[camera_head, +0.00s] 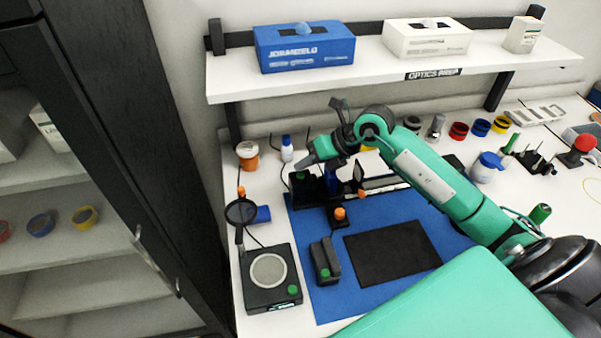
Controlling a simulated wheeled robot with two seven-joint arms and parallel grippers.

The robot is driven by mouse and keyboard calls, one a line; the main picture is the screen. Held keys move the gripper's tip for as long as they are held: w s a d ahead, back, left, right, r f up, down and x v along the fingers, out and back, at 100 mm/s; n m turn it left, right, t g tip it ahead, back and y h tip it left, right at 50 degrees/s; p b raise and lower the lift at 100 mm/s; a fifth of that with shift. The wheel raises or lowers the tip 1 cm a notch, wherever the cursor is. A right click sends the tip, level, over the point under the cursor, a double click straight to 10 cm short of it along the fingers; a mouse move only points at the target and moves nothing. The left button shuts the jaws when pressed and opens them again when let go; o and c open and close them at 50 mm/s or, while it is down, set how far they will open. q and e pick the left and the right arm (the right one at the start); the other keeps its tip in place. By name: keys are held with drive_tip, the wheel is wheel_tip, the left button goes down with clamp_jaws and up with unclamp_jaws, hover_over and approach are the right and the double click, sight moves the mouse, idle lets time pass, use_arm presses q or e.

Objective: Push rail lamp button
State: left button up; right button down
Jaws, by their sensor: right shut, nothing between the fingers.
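The rail (385,187) lies along the back of the blue mat. At its left end stands a black block (304,192), which looks like the rail lamp. A small green spot on its top (300,176) looks like its button. My right gripper (303,163) reaches in from the right, its fingers shut and empty. Its tips point left and down, close above the green spot in this view. I cannot tell whether they touch it. My right wrist hides part of the rail and what stands on it. My left gripper is out of view.
An orange-capped black block (339,214) stands in front of the rail. An orange jar (248,155) and a white bottle (287,149) stand behind left. The shelf (390,68) overhangs the back. A black mat (392,254) lies clear.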

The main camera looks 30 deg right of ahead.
drive_tip(key=shift+f, duration=0.15)
idle(0.3)
drive_tip(key=shift+f+b, duration=0.35)
drive_tip(key=shift+b, duration=0.1)
drive_tip(key=shift+f, duration=0.25)
drive_tip(key=shift+r, duration=0.15)
idle(0.4)
drive_tip(key=shift+r, duration=0.6)
drive_tip(key=shift+r+p, duration=1.8)
drive_tip(key=shift+r, duration=1.2)
